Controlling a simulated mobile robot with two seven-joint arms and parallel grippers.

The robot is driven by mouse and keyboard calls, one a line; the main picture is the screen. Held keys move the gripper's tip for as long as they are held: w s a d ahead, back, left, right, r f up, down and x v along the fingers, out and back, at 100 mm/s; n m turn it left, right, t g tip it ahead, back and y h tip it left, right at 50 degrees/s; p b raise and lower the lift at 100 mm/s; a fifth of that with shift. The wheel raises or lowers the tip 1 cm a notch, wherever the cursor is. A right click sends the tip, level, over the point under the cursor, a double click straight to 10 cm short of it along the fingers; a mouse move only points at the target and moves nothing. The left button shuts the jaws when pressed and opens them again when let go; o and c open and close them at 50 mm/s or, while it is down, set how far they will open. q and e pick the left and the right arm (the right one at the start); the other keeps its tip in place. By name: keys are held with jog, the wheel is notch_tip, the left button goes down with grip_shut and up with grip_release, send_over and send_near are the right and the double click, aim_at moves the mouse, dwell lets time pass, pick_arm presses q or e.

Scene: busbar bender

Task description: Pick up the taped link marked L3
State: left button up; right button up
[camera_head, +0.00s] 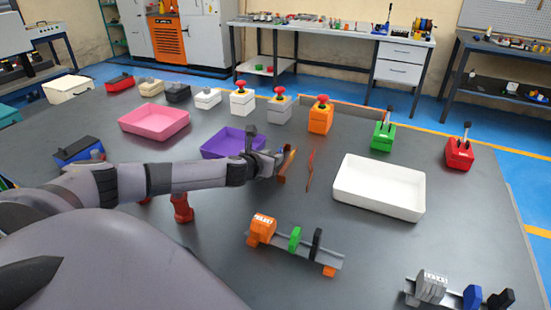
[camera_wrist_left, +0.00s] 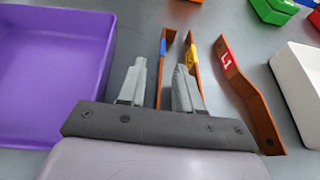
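Three copper-coloured bent links stand on edge in the left wrist view. One has blue tape (camera_wrist_left: 163,47), one has yellow tape (camera_wrist_left: 191,57), and one has red tape marked L1 (camera_wrist_left: 228,62). No L3 mark can be read; the faces of the blue and yellow tapes are seen edge-on. My left gripper (camera_wrist_left: 158,82) is open, with the blue-taped link running between its fingers and the yellow-taped one just right of the right finger. In the head view, my left gripper (camera_head: 278,161) is low beside the links (camera_head: 310,170) and partly hides them. My right gripper is not in view.
A purple tray (camera_head: 222,146) lies left of the links and a white tray (camera_head: 378,190) right. A pink tray (camera_head: 154,121) is farther left. Several button boxes and levers line the table's back. A rail with coloured parts (camera_head: 290,247) lies in front.

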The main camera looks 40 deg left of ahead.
pick_arm(q)
jog(key=shift+r, duration=0.1)
grip_shut()
